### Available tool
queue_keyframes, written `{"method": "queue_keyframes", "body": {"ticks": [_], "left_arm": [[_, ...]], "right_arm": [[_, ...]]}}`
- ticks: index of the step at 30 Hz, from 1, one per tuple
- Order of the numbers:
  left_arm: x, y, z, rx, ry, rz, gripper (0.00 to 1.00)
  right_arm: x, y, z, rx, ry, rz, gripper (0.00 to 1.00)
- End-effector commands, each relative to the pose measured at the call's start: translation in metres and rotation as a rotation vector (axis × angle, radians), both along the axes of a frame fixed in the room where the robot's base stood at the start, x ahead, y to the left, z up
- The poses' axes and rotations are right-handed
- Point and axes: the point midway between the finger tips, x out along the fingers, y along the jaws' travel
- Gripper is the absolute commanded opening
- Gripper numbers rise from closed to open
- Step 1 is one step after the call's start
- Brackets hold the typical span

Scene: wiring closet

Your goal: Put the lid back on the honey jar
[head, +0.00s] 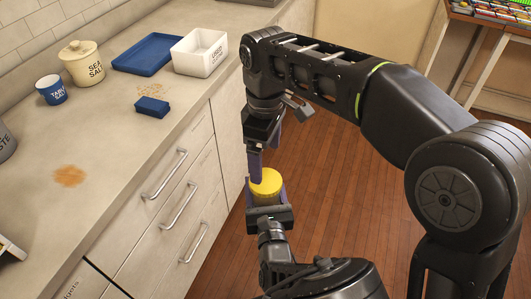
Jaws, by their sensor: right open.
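A round yellow lid (266,181) shows at the centre, held up over the floor beside the counter. It appears to sit on top of the honey jar, whose body is mostly hidden below it and between the fingers of my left gripper (268,196). My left gripper comes up from the bottom of the view and is shut on the jar. My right gripper (258,163) points down from above, open, with a purple finger at the lid's far left edge. Its other finger is hard to make out. I cannot tell how firmly the lid is seated.
The counter (110,165) at left holds a sea salt jar (83,64), a table salt cup (51,89), a blue tray (147,53), a white bin (200,52) and a blue sponge (152,107). Drawer handles (178,203) stick out near my grippers. Brown stains mark the counter.

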Motion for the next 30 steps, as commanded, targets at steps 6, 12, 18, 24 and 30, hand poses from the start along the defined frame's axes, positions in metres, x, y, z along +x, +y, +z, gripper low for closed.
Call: {"method": "queue_keyframes", "body": {"ticks": [6,12,18,24,30], "left_arm": [[0.0,0.0,0.001,-0.001,-0.002,0.0,0.0],[0.0,0.0,0.001,-0.001,-0.002,0.0,0.0],[0.0,0.0,0.001,-0.001,-0.002,0.0,0.0],[0.0,0.0,0.001,-0.001,-0.002,0.0,0.0],[0.0,0.0,0.001,-0.001,-0.002,0.0,0.0]], "right_arm": [[0.0,0.0,0.0,0.0,0.0,0.001,0.89],[0.0,0.0,-0.006,-0.001,0.001,0.0,0.89],[-0.001,0.0,-0.027,-0.002,0.004,0.0,0.89],[-0.001,0.0,-0.056,-0.002,0.003,-0.001,0.89],[-0.001,0.0,-0.076,-0.001,0.001,0.0,0.89]]}}
